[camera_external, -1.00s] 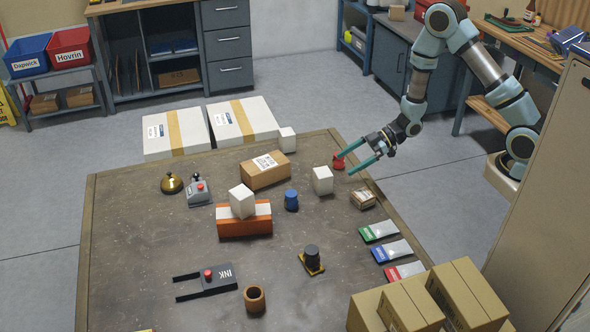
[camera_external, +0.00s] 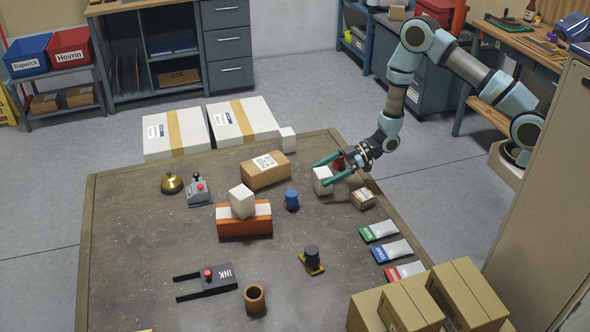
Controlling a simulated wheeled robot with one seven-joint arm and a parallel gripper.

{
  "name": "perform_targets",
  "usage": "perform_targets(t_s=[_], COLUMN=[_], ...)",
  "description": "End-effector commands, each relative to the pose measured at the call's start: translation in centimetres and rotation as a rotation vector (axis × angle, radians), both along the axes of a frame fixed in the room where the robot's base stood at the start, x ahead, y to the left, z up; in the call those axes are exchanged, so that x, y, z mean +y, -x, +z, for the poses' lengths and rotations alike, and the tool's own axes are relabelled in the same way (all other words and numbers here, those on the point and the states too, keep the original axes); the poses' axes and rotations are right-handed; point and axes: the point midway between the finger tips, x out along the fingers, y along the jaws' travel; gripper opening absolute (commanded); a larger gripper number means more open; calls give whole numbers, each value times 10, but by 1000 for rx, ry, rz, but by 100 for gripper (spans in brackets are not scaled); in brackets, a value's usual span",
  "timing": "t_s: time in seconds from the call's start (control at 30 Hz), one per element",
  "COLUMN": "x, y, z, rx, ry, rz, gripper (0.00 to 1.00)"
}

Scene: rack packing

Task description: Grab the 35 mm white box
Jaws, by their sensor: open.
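Three plain white boxes are in view, and no size marking can be read on them. One white box (camera_external: 321,185) stands on the table towards its far right. A second white box (camera_external: 242,203) sits on top of an orange and white block (camera_external: 245,227). A third white box (camera_external: 287,140) is at the table's far edge. My gripper (camera_external: 322,173) is open, with its two green fingers reaching left at the first white box. The fingers appear to lie on either side of it; contact cannot be told. They partly cover this box.
A brown carton (camera_external: 265,170) and a blue cup-like piece (camera_external: 291,200) stand left of the gripper. A red object (camera_external: 338,162) is partly hidden behind it. A small brown parcel (camera_external: 363,198) is close on the right.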

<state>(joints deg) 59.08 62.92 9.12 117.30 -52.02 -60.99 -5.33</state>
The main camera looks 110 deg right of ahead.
Motion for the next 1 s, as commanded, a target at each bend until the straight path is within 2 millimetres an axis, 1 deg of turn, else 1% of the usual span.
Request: perform_targets(t_s=[0.03, 0.1, 0.33, 0.37, 1.0], x=[1, 0, 0, 0, 0], y=[-5, -9, -10, -10, -10], z=[-1, -3, -5, -5, -4], rx=[1, 1, 1, 1, 0], ry=[0, 0, 0, 0, 0], rz=[1, 0, -1, -1, -1], gripper=[100, 100, 100, 98, 26])
